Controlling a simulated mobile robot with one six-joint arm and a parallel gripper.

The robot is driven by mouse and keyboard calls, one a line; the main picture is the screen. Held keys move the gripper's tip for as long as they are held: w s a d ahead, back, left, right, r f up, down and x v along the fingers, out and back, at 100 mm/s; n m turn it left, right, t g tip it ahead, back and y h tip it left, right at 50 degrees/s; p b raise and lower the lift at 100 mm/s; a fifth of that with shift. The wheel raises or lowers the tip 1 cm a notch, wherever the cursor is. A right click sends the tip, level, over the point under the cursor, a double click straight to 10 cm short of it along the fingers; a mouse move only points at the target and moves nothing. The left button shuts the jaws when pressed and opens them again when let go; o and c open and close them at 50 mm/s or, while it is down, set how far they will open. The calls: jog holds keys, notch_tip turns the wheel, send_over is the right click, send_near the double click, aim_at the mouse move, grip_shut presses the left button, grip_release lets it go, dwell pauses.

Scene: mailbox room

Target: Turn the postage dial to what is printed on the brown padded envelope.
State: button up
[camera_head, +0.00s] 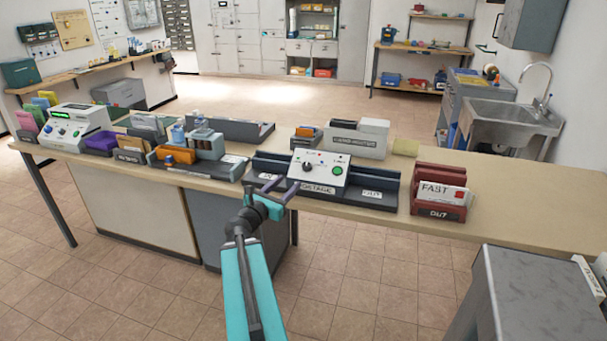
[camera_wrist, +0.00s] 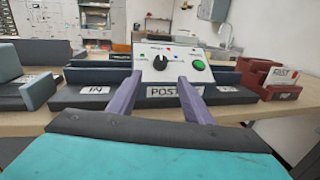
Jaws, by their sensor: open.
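The postage machine (camera_head: 319,170) stands on the long table, a white sloped panel with a dark base marked POSTAGE. Its black postage dial (camera_head: 307,167) is left of a green button (camera_head: 337,171); the dial also shows in the wrist view (camera_wrist: 160,62). My gripper (camera_head: 271,186) is open and empty, in front of the panel and a little left of it. In the wrist view its two purple fingers (camera_wrist: 155,95) point at the panel, apart from the dial. The dial's marks are too small to read. I cannot make out a brown padded envelope for certain.
An IN tray (camera_head: 273,165) and an OUT tray (camera_head: 372,193) flank the machine. A red rack (camera_head: 438,192) marked FAST and OUT stands right. A grey tray with a blue and orange device (camera_head: 178,157) stands left. The table (camera_head: 520,208) is bare at far right.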

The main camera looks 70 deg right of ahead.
aim_at(304, 168)
jog(key=shift+d+f+b, duration=0.1)
jog(key=shift+d+b, duration=0.1)
jog(key=shift+b, duration=0.65)
jog(key=shift+s+d+p, duration=0.25)
jog(key=shift+d+p, duration=0.15)
jog(key=shift+d, duration=1.4)
jog(key=shift+s+d+p, duration=0.3)
jog(key=shift+d+p, duration=0.1)
jog(key=shift+d, duration=1.35)
jog(key=shift+s+d+p, duration=0.25)
jog(key=shift+d+p, duration=0.15)
jog(key=shift+d, duration=1.4)
jog(key=c, duration=0.9)
jog(key=shift+w+d+r, duration=0.15)
jog(key=shift+d+r, duration=0.05)
jog(key=shift+d, duration=0.25)
jog(key=shift+c, duration=0.8)
jog(key=shift+a, duration=0.3)
jog(key=shift+f, duration=0.15)
jog(key=shift+a, duration=0.2)
